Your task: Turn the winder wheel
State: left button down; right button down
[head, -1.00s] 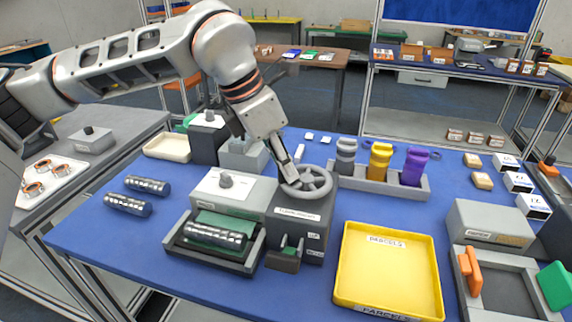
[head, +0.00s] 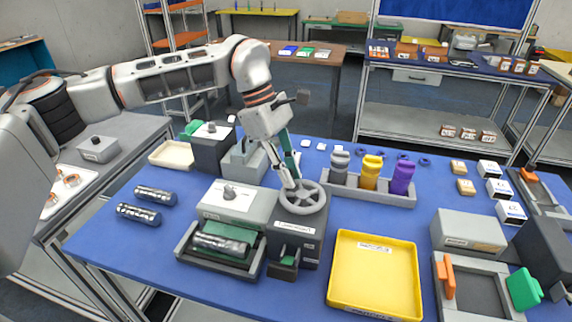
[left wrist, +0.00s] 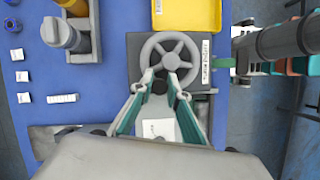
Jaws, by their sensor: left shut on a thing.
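The grey spoked winder wheel (head: 312,204) lies flat on top of a dark grey winder box (head: 299,233) at the middle of the blue table. In the left wrist view the wheel (left wrist: 188,47) shows from above. My left gripper (head: 291,185) comes down steeply onto the wheel's far-left side. In the left wrist view its fingertips (left wrist: 166,86) straddle the near part of the rim and are shut on the wheel. The exact contact is partly hidden by the fingers. My right gripper is in neither view.
A yellow parcels tray (head: 334,274) stands to the right of the winder. A grey holder with coloured spools (head: 371,195) stands behind right. A light grey box (head: 238,203) and a tray with a metallic cylinder (head: 220,244) are close on the left.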

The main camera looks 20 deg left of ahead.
pick_arm(q)
jog(key=m, duration=0.2)
jog(key=w+d+m+g, duration=0.1)
jog(key=m+y, duration=0.1)
jog(key=m, duration=0.1)
jog(key=shift+w+d+r+m+g, duration=0.1)
jog(key=shift+w+d+m+g, duration=0.2)
jog(key=shift+g, duration=0.1)
jog(key=m, duration=0.1)
jog(key=d+m, duration=0.1)
jog(key=shift+w+m+g+y, duration=0.2)
jog(key=shift+m+g+y, duration=0.1)
jog(key=shift+g+y, duration=0.1)
jog(key=shift+d+m+g+y, duration=0.15)
jog(key=shift+d+m+y, duration=0.15)
jog(key=shift+m, duration=0.55)
jog(key=shift+d+m+g+y, duration=0.15)
jog(key=shift+d+m+y, duration=0.15)
jog(key=shift+m, duration=0.55)
jog(key=c, duration=1.9)
grip_release()
notch_tip(320, 180, up, 10)
jog(key=shift+f, duration=0.1)
